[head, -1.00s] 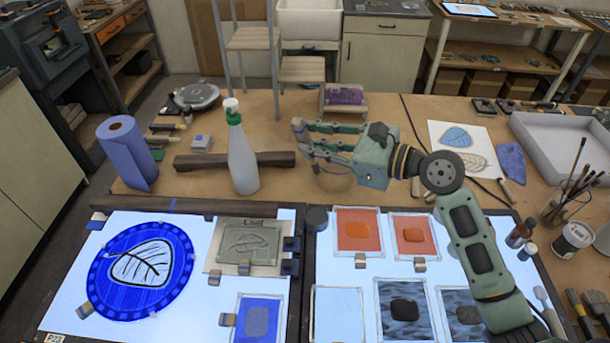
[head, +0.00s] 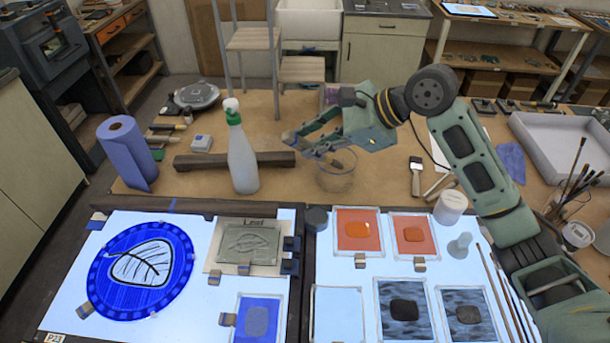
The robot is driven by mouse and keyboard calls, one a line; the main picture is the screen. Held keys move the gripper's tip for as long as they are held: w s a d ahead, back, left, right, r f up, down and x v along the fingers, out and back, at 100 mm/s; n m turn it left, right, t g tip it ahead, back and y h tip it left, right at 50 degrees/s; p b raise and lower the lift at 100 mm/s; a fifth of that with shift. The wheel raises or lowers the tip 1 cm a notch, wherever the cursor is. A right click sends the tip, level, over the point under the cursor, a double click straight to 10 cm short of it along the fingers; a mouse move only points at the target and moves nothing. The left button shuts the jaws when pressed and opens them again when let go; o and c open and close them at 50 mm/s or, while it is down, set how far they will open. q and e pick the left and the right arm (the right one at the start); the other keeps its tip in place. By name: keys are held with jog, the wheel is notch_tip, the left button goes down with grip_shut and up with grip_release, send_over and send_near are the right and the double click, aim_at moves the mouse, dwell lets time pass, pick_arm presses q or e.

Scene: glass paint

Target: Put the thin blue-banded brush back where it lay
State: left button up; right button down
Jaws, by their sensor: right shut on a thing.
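My right gripper (head: 299,147) is over the far part of the table, its fingers sloping down to the left. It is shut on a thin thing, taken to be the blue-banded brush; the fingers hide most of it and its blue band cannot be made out. A clear glass jar (head: 336,182) stands just below and to the right of the fingertips; whether the held thing touches it cannot be told. Several long thin brushes (head: 493,290) lie side by side on the right edge of the light panel (head: 338,302). My left gripper is out of view.
A spray bottle (head: 241,160) stands left of my right gripper, before a dark wooden bar (head: 275,159). Coloured glass tiles (head: 358,230) lie on the panel. A white jar (head: 450,207) and a wide brush (head: 415,175) are on the right. A brush pot (head: 560,207) stands farther right.

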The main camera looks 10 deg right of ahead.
jog(key=shift+w+r+n+g+h, duration=0.1)
jog(key=shift+r+n+g+h, duration=0.15)
jog(key=shift+n+g+h, duration=0.5)
jog(key=shift+w+a+f+n+g+h, duration=0.15)
jog(key=shift+n+g+h, duration=0.25)
jog(key=shift+h, duration=0.65)
jog(key=shift+g+h, duration=0.25)
jog(key=shift+h, duration=0.05)
jog(key=shift+s+n+g+h, duration=0.25)
jog(key=shift+n+g+h, duration=0.35)
jog(key=shift+h, duration=0.6)
jog(key=shift+w+d+n+h, duration=0.1)
jog(key=shift+d+n+h, duration=0.15)
jog(key=shift+h, duration=0.15)
jog(key=shift+a+h, duration=0.25)
jog(key=shift+h, duration=0.25)
jog(key=shift+d+n+g, duration=0.1)
jog(key=shift+n+g, duration=0.2)
jog(key=shift+d+f, duration=0.1)
